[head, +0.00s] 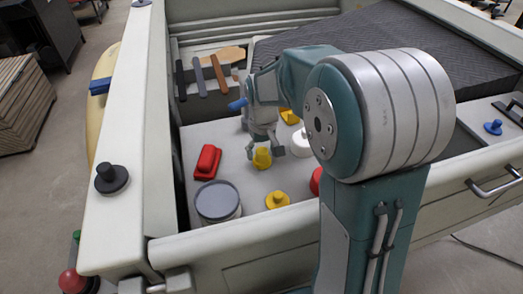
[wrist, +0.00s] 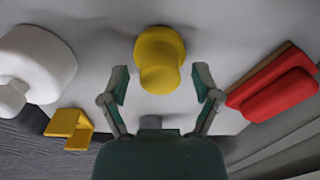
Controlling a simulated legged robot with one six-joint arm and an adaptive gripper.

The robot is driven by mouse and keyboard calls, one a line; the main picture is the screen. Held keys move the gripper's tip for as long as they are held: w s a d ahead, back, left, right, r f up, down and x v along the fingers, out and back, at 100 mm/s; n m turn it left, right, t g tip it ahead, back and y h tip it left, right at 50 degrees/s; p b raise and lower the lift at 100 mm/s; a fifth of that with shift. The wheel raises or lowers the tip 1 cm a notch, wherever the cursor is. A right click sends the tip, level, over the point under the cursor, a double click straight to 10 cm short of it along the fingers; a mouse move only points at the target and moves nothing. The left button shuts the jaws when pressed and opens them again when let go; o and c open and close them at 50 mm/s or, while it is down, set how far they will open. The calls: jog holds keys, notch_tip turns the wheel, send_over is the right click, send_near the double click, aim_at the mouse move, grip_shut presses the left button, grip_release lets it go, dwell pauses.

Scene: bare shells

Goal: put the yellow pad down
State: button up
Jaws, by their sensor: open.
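A yellow round piece (head: 262,158), which may be the yellow pad, stands on the light grey floor of the open bed. It also shows in the wrist view (wrist: 160,58), top centre, as a short cylinder with a wider round end. My gripper (head: 264,149) is open above and around it, one finger on each side. In the wrist view my gripper (wrist: 162,84) shows clear gaps between both fingertips and the yellow piece. A second yellow knobbed piece (head: 277,200) stands nearer the front wall. I cannot tell for sure which is the pad.
A red block (head: 207,162) and a grey-lidded tin (head: 217,202) stand to the left. A white knobbed piece (head: 301,145) and a yellow bracket (wrist: 69,128) are on the other side. A black knob (head: 112,179) sits on the left wall. Hanging strips (head: 220,74) line the back.

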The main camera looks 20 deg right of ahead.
aim_at(263, 150)
notch_tip(263, 150, up, 12)
jog(key=s+m+t, duration=0.1)
jog(key=s+t, duration=0.4)
jog(key=s, duration=1.6)
jog(key=shift+r+m+t, duration=0.3)
jog(key=shift+m, duration=0.1)
jog(key=shift+w, duration=0.1)
